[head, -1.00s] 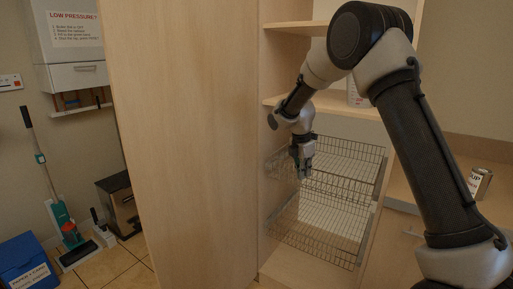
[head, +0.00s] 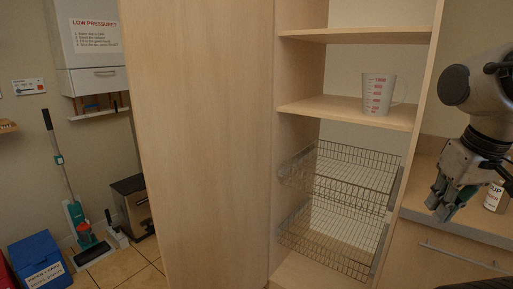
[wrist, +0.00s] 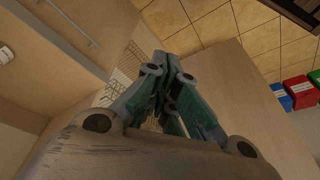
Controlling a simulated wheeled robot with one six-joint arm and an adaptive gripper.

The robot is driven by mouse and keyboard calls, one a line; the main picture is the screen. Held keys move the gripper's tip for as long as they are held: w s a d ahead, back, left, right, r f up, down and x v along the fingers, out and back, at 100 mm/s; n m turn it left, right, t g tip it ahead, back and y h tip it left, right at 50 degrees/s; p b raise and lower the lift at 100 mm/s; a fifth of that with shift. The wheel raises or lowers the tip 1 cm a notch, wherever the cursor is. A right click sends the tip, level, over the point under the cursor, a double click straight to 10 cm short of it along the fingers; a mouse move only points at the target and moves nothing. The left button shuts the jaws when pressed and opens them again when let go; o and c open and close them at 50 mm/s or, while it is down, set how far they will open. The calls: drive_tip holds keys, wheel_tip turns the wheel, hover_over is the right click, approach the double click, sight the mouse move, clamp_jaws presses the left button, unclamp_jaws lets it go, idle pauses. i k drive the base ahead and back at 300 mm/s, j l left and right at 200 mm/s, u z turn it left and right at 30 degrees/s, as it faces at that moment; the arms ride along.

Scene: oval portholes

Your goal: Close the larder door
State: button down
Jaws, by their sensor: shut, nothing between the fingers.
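The larder door (head: 205,140) is a tall pale wood panel, standing open to the left of the larder in the head view. The larder's inside is exposed, with wooden shelves (head: 325,107) above and wire baskets (head: 345,180) below. My gripper (head: 440,208) is at the right, in front of the counter, apart from the door and pointing down. Its fingers are together and empty. In the wrist view the gripper (wrist: 172,65) shows in the middle, with the door panel (wrist: 240,95) to its right.
A measuring jug (head: 377,93) stands on the larder shelf. A counter (head: 470,215) with a can (head: 495,197) on it stands at the right, with a handled drawer front (head: 465,257) below. Bins, a blue box (head: 40,262) and a mop (head: 72,210) are at the far left.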

sight(199, 72)
drive_tip(key=j+z, duration=0.2)
drive_tip(key=z, duration=0.3)
drive_tip(key=j+z, duration=0.2)
drive_tip(key=j, duration=0.25)
drive_tip(key=k+j+z, duration=0.2)
drive_tip(key=j, duration=0.3)
drive_tip(key=j+z, duration=0.15)
drive_tip(key=j, duration=0.3)
drive_tip(key=k+j, duration=0.1)
drive_tip(key=j, duration=0.35)
drive_tip(key=k+j, duration=0.1)
drive_tip(key=j, duration=0.4)
drive_tip(key=k+j+z, duration=0.1)
drive_tip(key=j, duration=0.35)
drive_tip(key=k+j, duration=0.1)
drive_tip(key=j, duration=0.4)
drive_tip(key=k+j, duration=0.1)
drive_tip(key=j, duration=0.35)
drive_tip(key=z, duration=0.05)
